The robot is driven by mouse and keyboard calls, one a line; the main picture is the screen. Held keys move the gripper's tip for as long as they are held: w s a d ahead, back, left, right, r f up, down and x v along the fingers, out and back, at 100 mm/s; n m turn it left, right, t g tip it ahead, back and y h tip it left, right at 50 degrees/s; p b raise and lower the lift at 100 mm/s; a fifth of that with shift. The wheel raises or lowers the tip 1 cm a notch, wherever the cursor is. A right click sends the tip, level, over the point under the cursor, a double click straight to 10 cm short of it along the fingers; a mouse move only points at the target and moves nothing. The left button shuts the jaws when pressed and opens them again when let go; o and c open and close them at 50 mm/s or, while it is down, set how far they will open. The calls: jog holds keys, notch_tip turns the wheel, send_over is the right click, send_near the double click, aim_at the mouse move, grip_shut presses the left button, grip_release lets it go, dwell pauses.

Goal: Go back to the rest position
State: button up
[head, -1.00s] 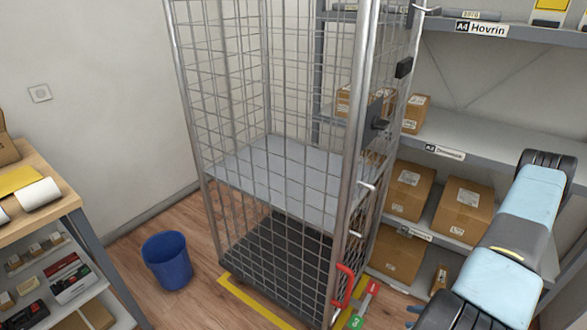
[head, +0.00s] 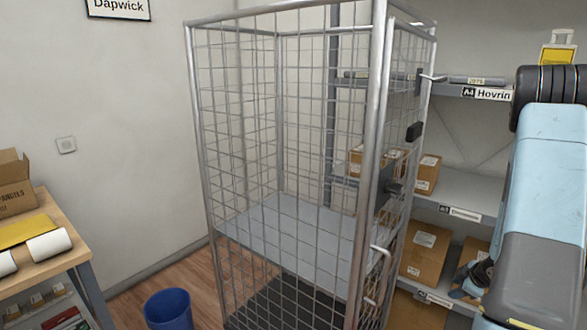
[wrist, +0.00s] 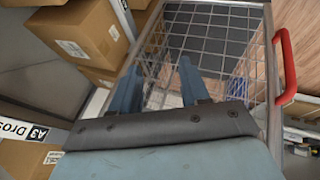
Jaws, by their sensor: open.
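My gripper (wrist: 158,80) shows in the wrist view as two blue fingers spread apart, with nothing between them. Behind the fingers in that view is the wire mesh of the roll cage (wrist: 222,52). The fingers overlap the mesh in the picture; I cannot tell how close they are. In the head view my blue and grey arm fills the right edge, in front of the shelves. The same cage (head: 375,120) stands upright in the middle there, with a grey shelf inside.
Shelving (head: 470,190) with cardboard boxes (head: 423,252) stands right of the cage. Boxes (wrist: 85,32) also show close left of my fingers. A red handle (wrist: 288,65) is on the cage. A packing table (head: 70,262) and blue bin (head: 168,310) are at left.

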jog(key=s+a+r+m+h, duration=0.1)
jog(key=a+r+m+h, duration=0.25)
jog(key=r, duration=1.05)
jog(key=s+a+r+m+h, duration=0.1)
jog(key=a+r+m+h, duration=0.3)
jog(key=r, duration=1)
jog(key=s+a+r+m+y, duration=0.2)
jog(key=s+a+r, duration=0.4)
jog(key=s+a, duration=0.4)
jog(key=s+a+r+m+y, duration=0.2)
jog(key=s+a+r+y, duration=0.2)
jog(key=s+a, duration=0.6)
jog(key=s+r, duration=0.1)
jog(key=s, duration=0.1)
jog(key=shift+s+a+r+g, duration=0.35)
jog(key=shift+s+r+g, duration=0.05)
